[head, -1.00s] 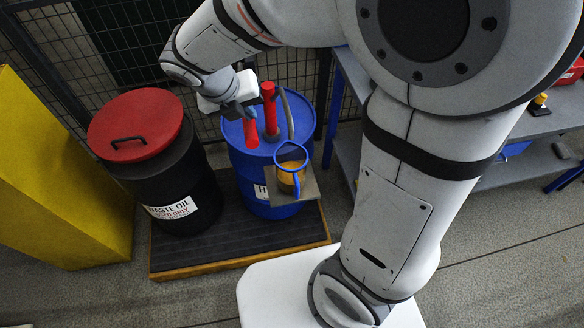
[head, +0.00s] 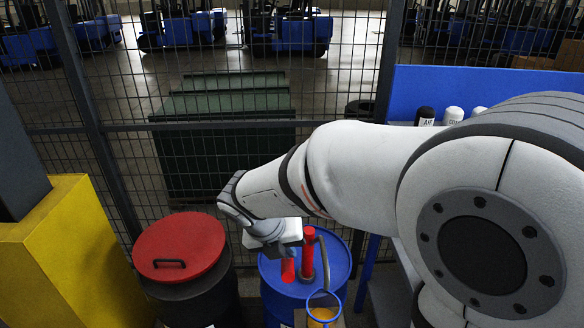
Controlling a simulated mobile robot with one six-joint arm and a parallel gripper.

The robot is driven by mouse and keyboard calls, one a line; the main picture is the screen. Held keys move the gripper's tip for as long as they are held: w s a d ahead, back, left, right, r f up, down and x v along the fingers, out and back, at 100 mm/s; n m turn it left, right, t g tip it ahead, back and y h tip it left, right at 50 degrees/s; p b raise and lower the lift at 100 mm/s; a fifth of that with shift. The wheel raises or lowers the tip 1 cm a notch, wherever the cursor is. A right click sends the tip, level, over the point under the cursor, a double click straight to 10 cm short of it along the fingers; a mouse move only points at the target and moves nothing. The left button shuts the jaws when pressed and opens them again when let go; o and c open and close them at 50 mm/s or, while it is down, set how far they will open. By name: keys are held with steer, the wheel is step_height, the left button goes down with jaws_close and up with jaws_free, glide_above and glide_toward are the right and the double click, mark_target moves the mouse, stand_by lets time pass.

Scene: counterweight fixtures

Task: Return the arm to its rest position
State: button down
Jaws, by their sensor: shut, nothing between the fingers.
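My arm reaches in from the right of the head view. My gripper (head: 283,241) is at its end, over the blue drum (head: 340,262), close beside the upright red hand pump (head: 308,253). Its fingers are shut and hold nothing; the fingertips are hard to make out. A red handle (head: 288,271) shows just below the gripper; I cannot tell whether they touch. A blue-rimmed jug (head: 323,301) with amber liquid stands at the front of the drum, cut by the lower edge.
A black drum with a red lid (head: 180,250) stands left of the blue drum. A yellow block (head: 70,250) is at far left. A wire mesh fence (head: 345,70) runs behind. A blue-backed bench (head: 470,88) with several bottles is at right, partly behind my arm.

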steer(key=s+d+m+y+b, duration=0.2)
steer(key=s+d+m, duration=0.4)
steer(key=m, duration=1.1)
steer(key=s+d+m+y+b, duration=0.1)
steer(key=s+d+m+b, duration=0.2)
steer(key=m, duration=1.5)
steer(key=s+d, duration=0.3)
steer(key=shift+s+f+y, duration=0.2)
steer(key=shift+s+y, duration=0.2)
